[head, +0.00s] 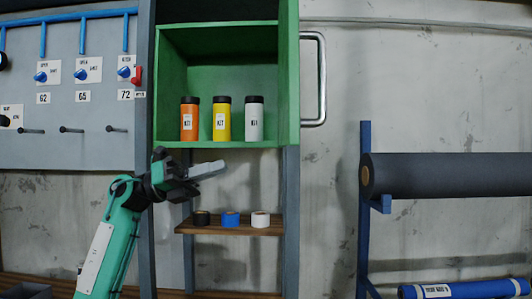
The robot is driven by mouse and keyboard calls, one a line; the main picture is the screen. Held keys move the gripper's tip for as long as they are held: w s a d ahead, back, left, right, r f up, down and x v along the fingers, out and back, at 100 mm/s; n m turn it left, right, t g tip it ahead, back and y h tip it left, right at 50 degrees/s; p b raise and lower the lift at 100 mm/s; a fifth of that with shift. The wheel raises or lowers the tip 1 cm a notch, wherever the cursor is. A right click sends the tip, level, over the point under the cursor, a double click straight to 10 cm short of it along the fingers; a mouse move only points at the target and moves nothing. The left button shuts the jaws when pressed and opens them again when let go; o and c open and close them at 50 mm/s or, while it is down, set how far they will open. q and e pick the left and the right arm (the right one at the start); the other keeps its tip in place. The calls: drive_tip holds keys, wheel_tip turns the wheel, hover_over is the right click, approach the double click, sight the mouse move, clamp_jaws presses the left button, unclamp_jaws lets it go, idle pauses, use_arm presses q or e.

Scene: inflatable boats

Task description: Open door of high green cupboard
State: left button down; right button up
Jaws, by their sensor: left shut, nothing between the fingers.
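The high green cupboard (217,31) hangs on grey posts at the upper middle. Its door (289,85) stands open on the right side, seen nearly edge-on, with a silver bar handle (322,80) on its outer face. Inside stand an orange bottle (189,121), a yellow bottle (222,122) and a white bottle (254,121), all with black caps. My left gripper (220,169) is shut and empty, in front of and just below the cupboard's bottom edge, apart from the door and handle in the picture. My right gripper is not in view.
A wooden shelf (240,231) below holds black, blue and white tape rolls. A grey panel (65,110) with blue knobs and pegs is at left. A blue rack (364,200) with a dark roll (450,175) stands at right. Bare wall lies between cupboard and rack.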

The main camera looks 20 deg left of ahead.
use_arm(q)
drive_tip(key=s+r+m+t+y+b, duration=0.1)
drive_tip(key=s+r+m+y, duration=0.4)
drive_tip(key=s, duration=0.8)
drive_tip(key=h+p, duration=0.1)
drive_tip(key=p, duration=0.5)
approach(287, 136)
drive_tip(key=shift+n, duration=0.4)
drive_tip(key=x, duration=0.6)
drive_tip(key=shift+s+d, duration=0.25)
drive_tip(key=shift+d, duration=0.05)
drive_tip(key=shift+d+f, duration=0.1)
drive_tip(key=shift+d, duration=0.1)
drive_tip(key=w+d+n+t, duration=0.1)
drive_tip(key=w+d+t, duration=0.1)
drive_tip(key=d, duration=0.7)
drive_tip(key=shift+w+d+n+t+y+b, duration=0.3)
drive_tip(key=shift+w+d+b, duration=0.1)
drive_tip(key=shift+w, duration=0.2)
drive_tip(key=shift+a, duration=0.15)
